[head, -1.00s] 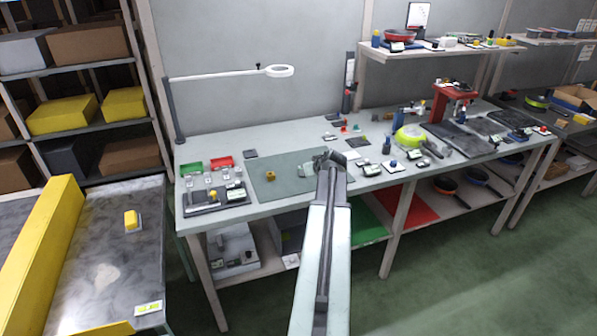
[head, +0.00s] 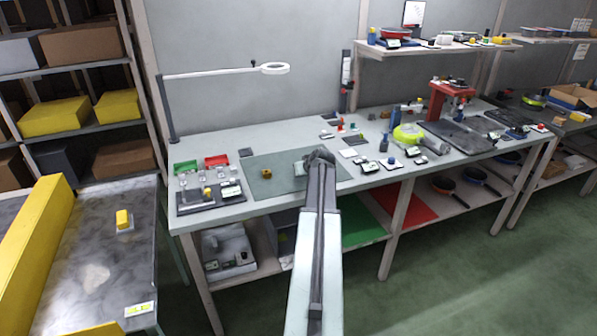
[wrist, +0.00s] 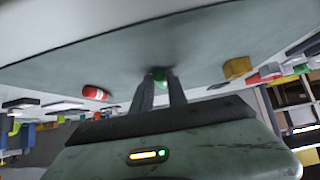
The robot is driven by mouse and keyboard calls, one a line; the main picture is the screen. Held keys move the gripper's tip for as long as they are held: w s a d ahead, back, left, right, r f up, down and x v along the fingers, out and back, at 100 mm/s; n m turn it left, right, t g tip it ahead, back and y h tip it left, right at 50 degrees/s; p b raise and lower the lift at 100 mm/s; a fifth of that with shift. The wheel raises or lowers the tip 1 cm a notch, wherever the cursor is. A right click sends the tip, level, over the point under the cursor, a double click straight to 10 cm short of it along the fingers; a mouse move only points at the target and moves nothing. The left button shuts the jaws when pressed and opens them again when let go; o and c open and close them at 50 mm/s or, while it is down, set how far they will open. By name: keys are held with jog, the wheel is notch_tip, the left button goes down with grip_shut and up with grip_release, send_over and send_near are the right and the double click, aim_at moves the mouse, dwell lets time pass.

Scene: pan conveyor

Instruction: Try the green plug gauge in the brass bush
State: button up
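The brass bush (head: 266,173) sits on the green-grey mat (head: 285,183) on the bench, left of my gripper. It also shows in the wrist view as a yellow-brown block (wrist: 237,68), apart from my fingers. My gripper (wrist: 160,78) is low over the mat, with its two fingers close on both sides of the green plug gauge (wrist: 160,74). Only a small green part of the gauge shows between the fingertips; the rest is hidden. In the head view my own arm hides the gauge and the fingertips.
A red cylinder with a white band (wrist: 96,93) lies on the mat, on the other side of my fingers from the bush. A red tray (head: 217,161) and a green tray (head: 185,167) stand at the back left. Around the bush the mat is clear.

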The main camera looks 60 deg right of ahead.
grip_shut()
notch_tip(320, 180, up, 9)
jog(key=p, duration=0.9)
